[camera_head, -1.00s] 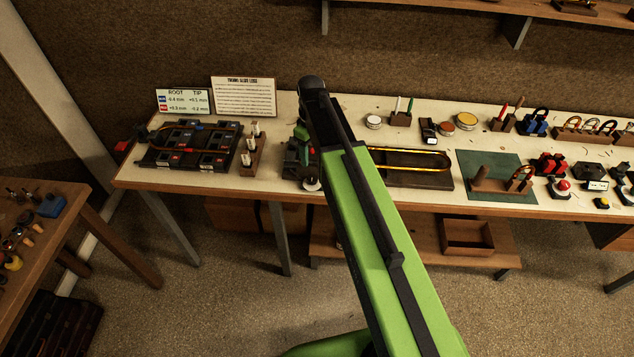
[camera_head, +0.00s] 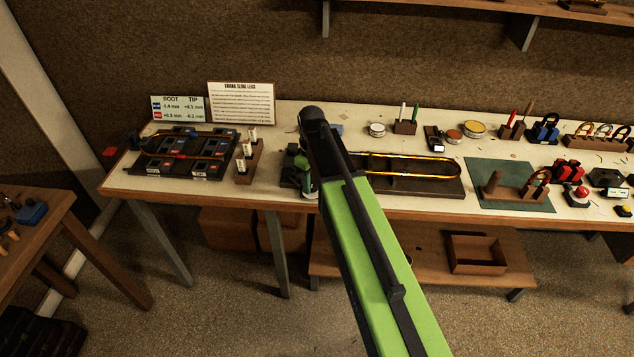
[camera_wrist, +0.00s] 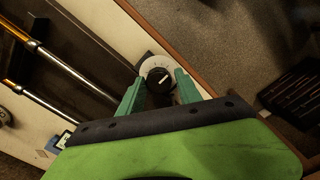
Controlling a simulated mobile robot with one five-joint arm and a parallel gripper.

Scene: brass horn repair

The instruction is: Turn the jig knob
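The jig is a dark base (camera_head: 425,187) holding a long brass slide (camera_head: 415,158), right of my arm in the head view. In the wrist view the jig knob (camera_wrist: 158,78) is a black knob with a white pointer line on a round pale dial. My gripper (camera_wrist: 160,74) has its two teal fingers apart, one on each side of the knob. I cannot tell whether either finger touches it. In the head view my arm hides the knob and most of the gripper. The brass tubes (camera_wrist: 77,55) show at the upper left of the wrist view.
The bench edge runs close beside the knob, with open floor (camera_wrist: 230,45) beyond. Left on the bench are a dark fixture (camera_head: 185,152), a small wooden block stand (camera_head: 249,163) and two sign cards (camera_head: 241,103). A green mat (camera_head: 508,184) lies to the right.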

